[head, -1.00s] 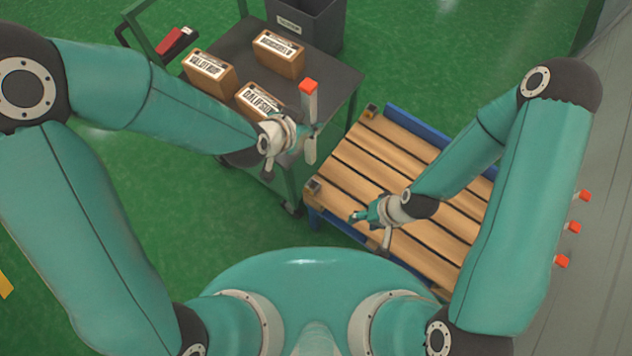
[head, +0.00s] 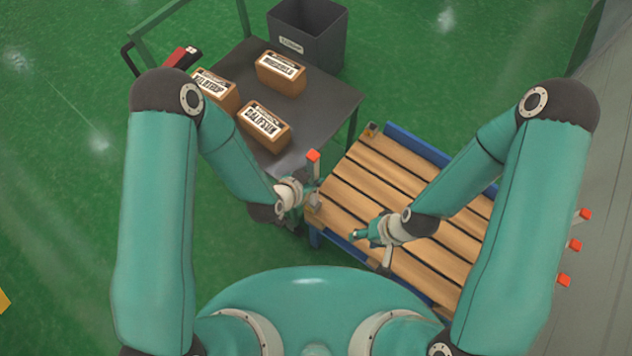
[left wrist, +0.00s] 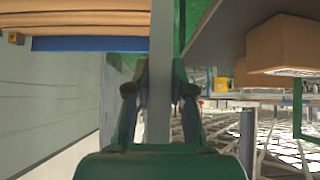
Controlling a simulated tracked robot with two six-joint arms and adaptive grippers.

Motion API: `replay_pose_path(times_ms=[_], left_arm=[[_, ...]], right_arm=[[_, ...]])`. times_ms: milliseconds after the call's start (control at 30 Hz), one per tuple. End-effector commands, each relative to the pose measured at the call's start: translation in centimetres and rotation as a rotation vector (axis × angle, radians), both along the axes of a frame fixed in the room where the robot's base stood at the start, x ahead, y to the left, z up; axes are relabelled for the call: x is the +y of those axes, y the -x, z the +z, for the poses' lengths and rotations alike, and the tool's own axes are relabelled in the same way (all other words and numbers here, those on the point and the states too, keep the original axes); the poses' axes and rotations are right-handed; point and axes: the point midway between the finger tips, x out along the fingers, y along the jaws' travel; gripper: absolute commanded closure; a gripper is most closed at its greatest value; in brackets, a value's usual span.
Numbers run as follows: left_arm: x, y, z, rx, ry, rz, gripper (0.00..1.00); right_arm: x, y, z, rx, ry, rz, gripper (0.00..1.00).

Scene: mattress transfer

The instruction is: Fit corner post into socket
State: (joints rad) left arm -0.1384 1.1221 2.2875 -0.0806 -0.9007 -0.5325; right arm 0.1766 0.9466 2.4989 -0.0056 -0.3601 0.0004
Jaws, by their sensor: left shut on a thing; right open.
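The corner post (head: 313,167) is a pale grey bar with a red top, upright in my left gripper (head: 309,188). In the left wrist view the post (left wrist: 161,50) runs up between the two shut fingers (left wrist: 160,95). The slatted wooden bed frame (head: 400,183) has blue side rails. The post is over or beside the frame's left corner, where a small metal socket (head: 314,207) shows; I cannot tell whether they touch. Another socket (head: 371,131) is at the back corner. My right gripper (head: 376,250) is open over the frame's front-left edge, apparently empty.
A dark cart (head: 300,115) behind left carries three labelled boxes (head: 264,125). A grey bin (head: 310,40) stands behind it. Three red-topped pieces (head: 574,245) are by the grey surface at right. Green floor is open at left.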

Motion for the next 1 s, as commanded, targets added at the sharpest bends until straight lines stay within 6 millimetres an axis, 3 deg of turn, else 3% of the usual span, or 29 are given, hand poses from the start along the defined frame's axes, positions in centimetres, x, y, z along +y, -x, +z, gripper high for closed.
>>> replay_pose_path(times_ms=[200,567,600,733,1000], left_arm=[[0.0,0.0,-2.5,0.0,0.0,0.0,1.0],[-0.1,-0.1,-2.9,-0.001,0.0,-0.001,1.0],[-0.1,0.0,-2.9,0.0,0.0,-0.001,0.74],[-0.1,0.0,-2.8,0.0,0.0,-0.001,0.53],[-0.1,0.0,-2.8,0.0,0.0,-0.001,0.53]], right_arm=[[0.0,0.0,0.3,0.0,0.0,0.0,0.48],[0.0,0.0,-0.1,0.0,0.0,0.0,0.48],[0.0,0.0,-0.1,0.0,0.0,0.0,0.48],[0.0,0.0,0.0,0.0,0.0,0.0,0.48],[0.0,0.0,0.0,0.0,0.0,0.0,0.48]])
